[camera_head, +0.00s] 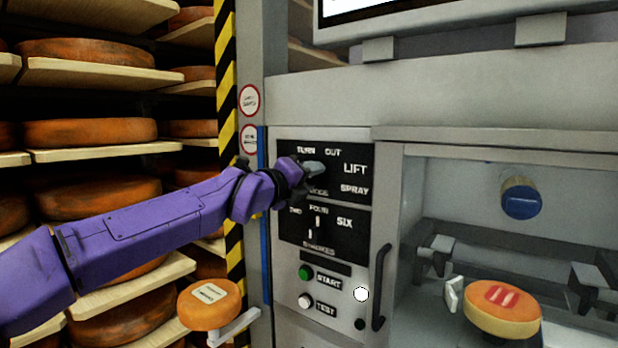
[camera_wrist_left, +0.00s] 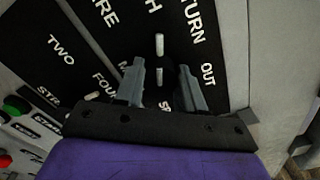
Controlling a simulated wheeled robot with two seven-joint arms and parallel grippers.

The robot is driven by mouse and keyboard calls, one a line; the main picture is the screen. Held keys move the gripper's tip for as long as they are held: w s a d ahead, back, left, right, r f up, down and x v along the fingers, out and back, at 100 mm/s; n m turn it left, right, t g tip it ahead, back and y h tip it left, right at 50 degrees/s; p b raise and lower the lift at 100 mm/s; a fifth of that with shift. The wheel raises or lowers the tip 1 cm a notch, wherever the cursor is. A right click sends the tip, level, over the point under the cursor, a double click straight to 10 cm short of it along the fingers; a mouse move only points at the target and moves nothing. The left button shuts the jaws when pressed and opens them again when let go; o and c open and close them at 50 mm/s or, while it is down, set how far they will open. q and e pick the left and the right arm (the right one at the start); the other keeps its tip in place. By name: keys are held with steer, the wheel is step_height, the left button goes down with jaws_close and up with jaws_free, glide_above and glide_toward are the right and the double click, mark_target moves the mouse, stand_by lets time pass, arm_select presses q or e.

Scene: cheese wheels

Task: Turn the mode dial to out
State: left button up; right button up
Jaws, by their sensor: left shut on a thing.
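The mode dial sits on a black panel (camera_head: 354,182) labelled TURN, OUT, LIFT and SPRAY. In the head view my gripper hides the dial. In the left wrist view the dial's white pointer (camera_wrist_left: 159,45) shows between my fingers and points up the picture, toward a cut-off label ending in H, left of TURN. The OUT label (camera_wrist_left: 208,75) is right of my right-hand finger; it also shows in the head view (camera_head: 333,153). My left gripper (camera_head: 314,168) is at the panel with its fingers on either side of the dial, shut on it. My right gripper is not in view.
Below is a strokes dial panel (camera_head: 342,241), then a green start button (camera_head: 305,272) and a white test button (camera_head: 305,301). A dark door handle (camera_head: 380,287) stands to the right. A cheese wheel (camera_head: 502,308) is inside the machine. Shelves with cheese wheels (camera_head: 90,132) are at left.

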arm_select(q)
steer(key=shift+m, duration=0.4)
steer(key=shift+s+d+m+p, duration=0.1)
steer(key=shift+m+p, duration=2.35)
steer(key=shift+m, duration=5.95)
steer(key=o, duration=1)
steer(key=shift+s, duration=0.1)
